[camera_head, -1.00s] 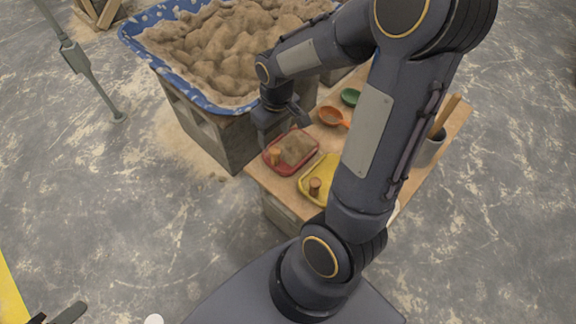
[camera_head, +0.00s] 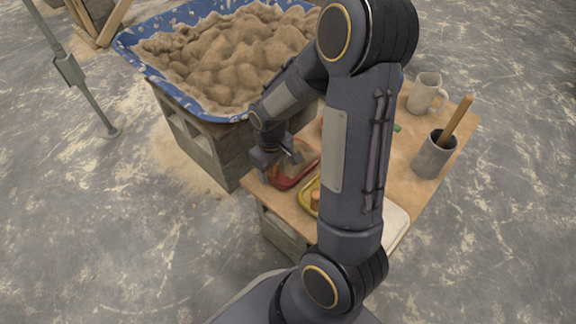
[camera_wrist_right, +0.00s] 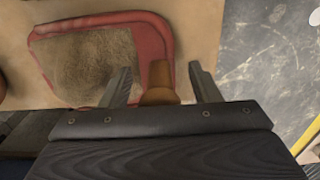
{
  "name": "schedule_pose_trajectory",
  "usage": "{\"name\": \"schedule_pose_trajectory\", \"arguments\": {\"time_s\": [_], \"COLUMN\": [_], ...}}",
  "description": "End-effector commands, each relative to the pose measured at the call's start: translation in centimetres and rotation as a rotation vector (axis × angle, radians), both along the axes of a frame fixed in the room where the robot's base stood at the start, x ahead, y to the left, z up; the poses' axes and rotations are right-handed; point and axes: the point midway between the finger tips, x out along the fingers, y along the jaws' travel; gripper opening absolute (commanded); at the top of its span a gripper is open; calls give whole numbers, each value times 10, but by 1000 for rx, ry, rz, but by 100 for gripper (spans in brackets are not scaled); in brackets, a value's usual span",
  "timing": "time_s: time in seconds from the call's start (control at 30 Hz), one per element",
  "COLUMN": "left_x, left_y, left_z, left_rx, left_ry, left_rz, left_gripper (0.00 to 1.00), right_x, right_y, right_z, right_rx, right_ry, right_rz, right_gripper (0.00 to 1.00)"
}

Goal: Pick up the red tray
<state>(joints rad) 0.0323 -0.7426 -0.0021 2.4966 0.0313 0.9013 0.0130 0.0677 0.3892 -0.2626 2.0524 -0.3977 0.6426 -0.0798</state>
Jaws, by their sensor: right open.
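The red tray (camera_head: 306,169) lies near the left edge of the wooden table, partly hidden by my right gripper. In the right wrist view the red tray (camera_wrist_right: 98,21) holds a flat bed of sand-coloured material and has an orange-brown knob (camera_wrist_right: 159,94) by its rim. My right gripper (camera_head: 286,156) is over the tray's knob end. In the wrist view its open fingers (camera_wrist_right: 159,72) stand on either side of the knob, with a gap on both sides. I cannot tell how far above the tray they are. My left gripper is not in view.
A yellow tray (camera_head: 309,197) lies beside the red one, mostly behind my right arm. A grey pot (camera_head: 431,160) with a wooden stick and a pale mug (camera_head: 424,96) stand at the right of the table (camera_head: 403,160).

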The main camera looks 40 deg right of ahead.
Motion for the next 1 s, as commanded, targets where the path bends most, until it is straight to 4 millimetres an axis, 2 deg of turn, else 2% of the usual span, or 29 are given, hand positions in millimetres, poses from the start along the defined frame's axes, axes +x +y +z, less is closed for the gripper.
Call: {"name": "schedule_pose_trajectory", "arguments": {"time_s": [0.13,0.57,1.0], "left_x": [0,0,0], "left_y": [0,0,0], "left_z": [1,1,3], "left_rx": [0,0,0], "left_ry": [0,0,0], "left_rz": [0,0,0], "left_gripper": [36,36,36], "right_x": [0,0,1], "right_y": [0,0,0], "right_z": [1,2,4], "right_rx": [0,0,-1], "right_ry": [0,-1,-4], "right_rz": [0,0,0], "right_gripper": [56,0,0]}}
